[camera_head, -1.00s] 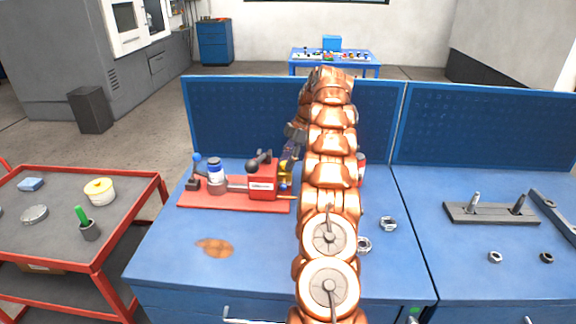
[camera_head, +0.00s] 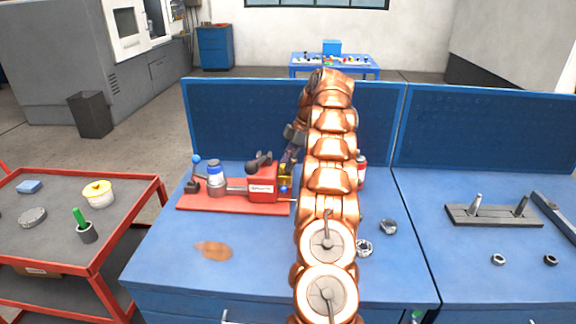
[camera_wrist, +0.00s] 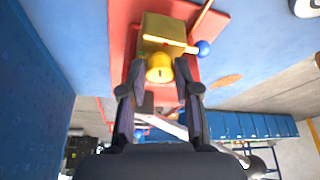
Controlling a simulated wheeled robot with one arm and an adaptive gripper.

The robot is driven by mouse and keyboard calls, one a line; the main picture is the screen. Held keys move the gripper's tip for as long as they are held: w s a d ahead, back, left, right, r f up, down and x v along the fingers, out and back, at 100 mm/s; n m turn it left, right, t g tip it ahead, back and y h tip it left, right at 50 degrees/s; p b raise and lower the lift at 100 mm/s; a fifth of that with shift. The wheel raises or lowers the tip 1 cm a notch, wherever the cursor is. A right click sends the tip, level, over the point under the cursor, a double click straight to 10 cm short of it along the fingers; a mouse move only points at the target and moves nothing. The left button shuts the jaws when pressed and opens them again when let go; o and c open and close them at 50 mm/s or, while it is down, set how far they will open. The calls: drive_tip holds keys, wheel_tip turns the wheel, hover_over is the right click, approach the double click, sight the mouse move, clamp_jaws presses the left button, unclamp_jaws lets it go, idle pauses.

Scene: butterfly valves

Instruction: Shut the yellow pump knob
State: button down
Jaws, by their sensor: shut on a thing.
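The yellow pump knob (camera_wrist: 160,68) is a round brass-yellow piece on the front of a yellow block (camera_wrist: 163,27), which has a small blue-tipped lever (camera_wrist: 201,48). My gripper (camera_wrist: 160,78) has one dark finger on each side of the knob and is shut on it. In the head view the pump's red body (camera_head: 263,186) sits on a red base plate (camera_head: 230,205). My gripper (camera_head: 291,153) comes down at the pump's right end, by the yellow part (camera_head: 286,172). My copper arm hides the area just right of it.
The pump stands on a blue workbench (camera_head: 170,263) with a blue back panel (camera_head: 235,120). Loose metal nuts (camera_head: 388,227) lie right of my arm. A red-framed cart (camera_head: 135,215) stands at the left. The bench front left is clear apart from a brown stain.

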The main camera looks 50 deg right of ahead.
drive_tip(key=shift+a+f+m+t+h+b, duration=0.1)
drive_tip(key=shift+f+m+t+h+b, duration=0.15)
drive_tip(key=shift+m+b, duration=1.2)
drive_tip(key=shift+s+r+m+t+h+b, duration=0.1)
drive_tip(key=shift+r+m+t+h+b, duration=0.25)
drive_tip(key=shift+b, duration=0.9)
drive_tip(key=shift+f, duration=0.1)
drive_tip(key=c, duration=1.1)
unclamp_jaws()
drive_tip(key=shift+p, duration=0.3)
drive_tip(key=shift+r+n+p, duration=0.25)
drive_tip(key=shift+n+p, duration=0.15)
drive_tip(key=shift+p, duration=0.3)
drive_tip(key=n+g+y+p, duration=0.1)
drive_tip(key=n+p, duration=0.2)
drive_tip(key=p, duration=0.2)
drive_tip(key=shift+p, duration=0.3)
